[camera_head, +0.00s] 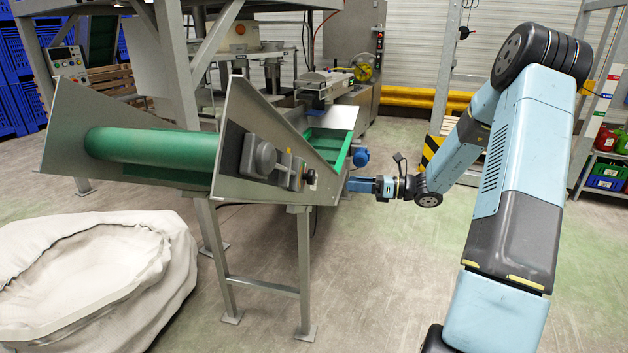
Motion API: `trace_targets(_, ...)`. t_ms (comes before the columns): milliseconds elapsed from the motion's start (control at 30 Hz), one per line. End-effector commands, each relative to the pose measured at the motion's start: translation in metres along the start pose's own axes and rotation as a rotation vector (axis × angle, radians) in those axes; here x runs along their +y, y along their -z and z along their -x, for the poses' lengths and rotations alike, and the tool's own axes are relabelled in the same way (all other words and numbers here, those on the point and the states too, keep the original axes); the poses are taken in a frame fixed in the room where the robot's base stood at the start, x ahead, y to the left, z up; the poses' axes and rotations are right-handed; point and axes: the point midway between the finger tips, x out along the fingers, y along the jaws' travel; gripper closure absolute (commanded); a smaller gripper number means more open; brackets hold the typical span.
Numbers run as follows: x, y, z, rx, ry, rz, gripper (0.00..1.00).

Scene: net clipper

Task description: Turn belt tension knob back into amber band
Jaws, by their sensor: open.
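The conveyor (150,146) has a green belt roller between two steel side plates. On the right side plate (235,110) sits a grey rounded housing (265,160). A small dark knob (311,177) sits at the right end of a block beside it.
A large pale sack (100,265) stands on the floor at the lower left. The conveyor's steel legs (304,275) stand below the plate. A blue motor (360,157) is behind my gripper. A black-and-yellow striped post base (431,152) stands behind my arm. Floor below my gripper is clear.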

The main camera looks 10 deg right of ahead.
Motion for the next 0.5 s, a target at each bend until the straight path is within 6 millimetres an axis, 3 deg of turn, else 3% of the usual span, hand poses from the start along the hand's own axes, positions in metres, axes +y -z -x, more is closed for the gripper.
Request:
trace_targets(233, -0.006, 0.001, -0.007, -0.024, 0.01, -0.021, 0.21)
trace_targets(500, -0.006, 0.0, -0.05, -0.022, 0.008, -0.021, 0.21)
